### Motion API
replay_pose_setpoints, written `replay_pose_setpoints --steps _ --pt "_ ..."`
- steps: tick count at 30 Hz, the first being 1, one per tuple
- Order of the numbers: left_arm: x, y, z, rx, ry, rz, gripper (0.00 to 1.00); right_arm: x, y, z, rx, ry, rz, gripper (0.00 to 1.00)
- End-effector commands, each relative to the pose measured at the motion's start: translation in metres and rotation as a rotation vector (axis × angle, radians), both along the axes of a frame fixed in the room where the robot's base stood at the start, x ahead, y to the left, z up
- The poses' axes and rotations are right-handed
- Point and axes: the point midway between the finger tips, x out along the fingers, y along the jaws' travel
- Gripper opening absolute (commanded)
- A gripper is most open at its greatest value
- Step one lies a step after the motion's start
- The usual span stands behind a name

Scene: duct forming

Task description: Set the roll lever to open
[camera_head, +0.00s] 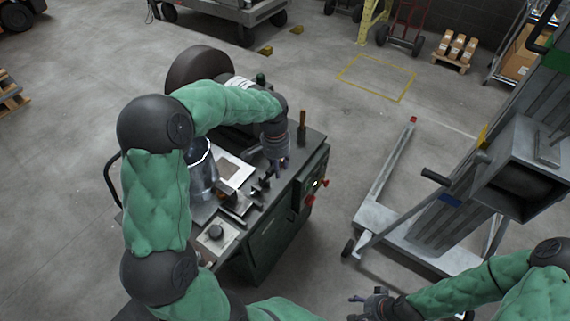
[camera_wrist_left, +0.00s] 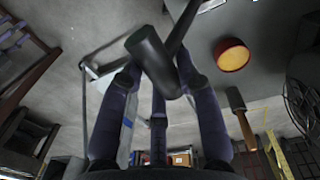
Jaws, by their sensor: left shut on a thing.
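The roll lever shows in the left wrist view as a dark, thick bar with a round end (camera_wrist_left: 148,52). The fingers of my left gripper (camera_wrist_left: 163,85) are closed around it. In the head view my left gripper (camera_head: 280,168) points down at the right edge of the green machine (camera_head: 268,243), and its fingers largely hide the lever there. I cannot tell the lever's exact setting. My right gripper (camera_head: 358,304) is at the bottom of the head view, away from the machine, with its small fingers apart and nothing between them.
A brown upright handle (camera_head: 302,122) stands just beyond my left gripper. Red knobs (camera_head: 325,183) are on the machine's side. A grey lift (camera_head: 384,185) is at right, with clear floor between.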

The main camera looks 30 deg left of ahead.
Motion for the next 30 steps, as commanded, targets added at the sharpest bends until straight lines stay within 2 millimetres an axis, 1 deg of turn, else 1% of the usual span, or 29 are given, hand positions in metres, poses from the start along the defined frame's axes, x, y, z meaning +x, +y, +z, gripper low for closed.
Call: replay_pose_setpoints --steps 1,3,8,12,19,24,30 --pt "-0.002 0.008 0.008 -0.034 0.012 0.006 0.0 0.0 0.0 0.015 0.0 0.0 0.0 0.59" --pt "-0.001 0.016 0.011 -0.087 0.015 0.007 0.0 0.0 0.0 0.025 0.0 0.0 0.0 0.59" --pt "0.001 0.037 0.015 -0.215 0.025 0.008 0.0 0.0 0.0 0.045 0.0 0.0 0.0 0.59" --pt "0.003 0.057 0.016 -0.338 0.033 0.008 0.0 0.0 0.0 0.058 0.0 0.0 0.0 0.59" --pt "0.006 0.092 0.013 -0.547 0.047 0.005 0.0 0.0 0.0 0.068 0.0 0.0 0.0 0.59" --pt "0.007 0.114 0.009 -0.535 0.045 -0.002 0.0 0.0 0.0 0.069 0.0 0.0 0.0 0.59" --pt "0.009 0.135 0.002 -0.531 0.044 -0.004 0.0 0.0 0.0 0.068 0.0 0.001 0.0 0.59"
